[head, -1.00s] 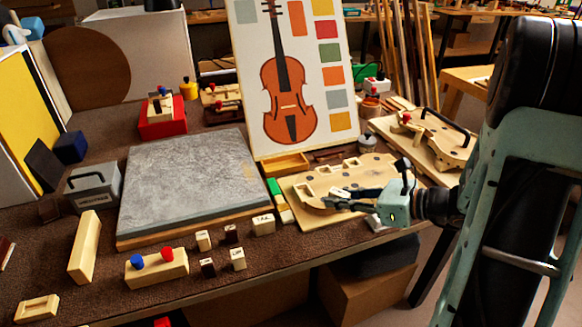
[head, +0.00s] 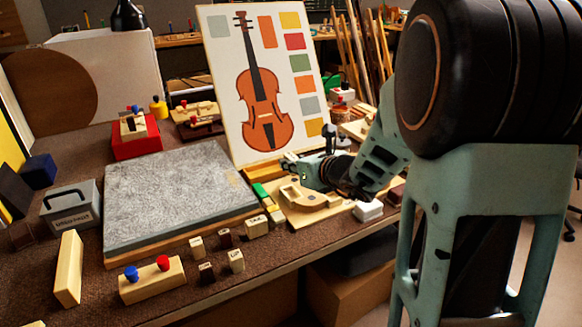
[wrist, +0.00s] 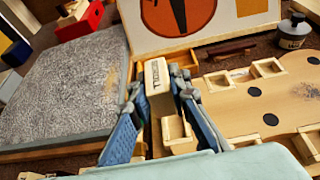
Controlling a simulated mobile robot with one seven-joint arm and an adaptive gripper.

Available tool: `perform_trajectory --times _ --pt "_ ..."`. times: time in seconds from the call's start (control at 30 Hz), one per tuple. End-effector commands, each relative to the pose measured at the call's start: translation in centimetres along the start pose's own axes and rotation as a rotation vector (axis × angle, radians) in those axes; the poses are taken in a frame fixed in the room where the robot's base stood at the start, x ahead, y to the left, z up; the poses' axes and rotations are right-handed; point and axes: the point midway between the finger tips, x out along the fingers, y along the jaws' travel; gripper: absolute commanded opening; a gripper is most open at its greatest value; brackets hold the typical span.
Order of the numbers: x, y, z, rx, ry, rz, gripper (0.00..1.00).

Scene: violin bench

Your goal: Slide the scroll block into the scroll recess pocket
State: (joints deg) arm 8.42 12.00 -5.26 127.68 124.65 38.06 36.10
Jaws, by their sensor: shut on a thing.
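The scroll block (wrist: 157,76), a pale wooden block with dark lettering on its face, is between the fingertips of my gripper (wrist: 156,88) in the wrist view. My gripper is shut on it near the form's left end. In the head view my gripper (head: 293,168) is over the back left of the wooden violin form (head: 300,212). The form also shows in the wrist view (wrist: 285,97). An open square pocket (wrist: 177,130) sits at its left end, just nearer than the block. I cannot read a label on this pocket, nor tell whether the block touches anything.
Other raised-wall pockets (wrist: 219,82) line the form's back edge. A wooden tray (wrist: 184,57) and the violin picture board (head: 262,85) stand behind. A grey stone slab (head: 175,200) lies left. Several small labelled blocks (head: 257,227) stand in front. A dark bottle (wrist: 293,32) is at back right.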

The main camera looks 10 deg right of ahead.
Motion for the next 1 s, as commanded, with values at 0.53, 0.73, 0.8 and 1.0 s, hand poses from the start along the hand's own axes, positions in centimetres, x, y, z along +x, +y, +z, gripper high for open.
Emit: perform_trajectory --times 0.53,0.73,0.8,1.0 --pt "0.1 0.0 0.1 0.008 0.0 -0.021 0.04" --pt "0.4 0.0 -0.8 0.009 0.001 -0.019 0.04" --pt "0.6 0.0 -1.3 0.009 0.001 -0.019 0.04" --pt "1.4 0.0 -3.1 0.008 0.0 -0.019 0.04"
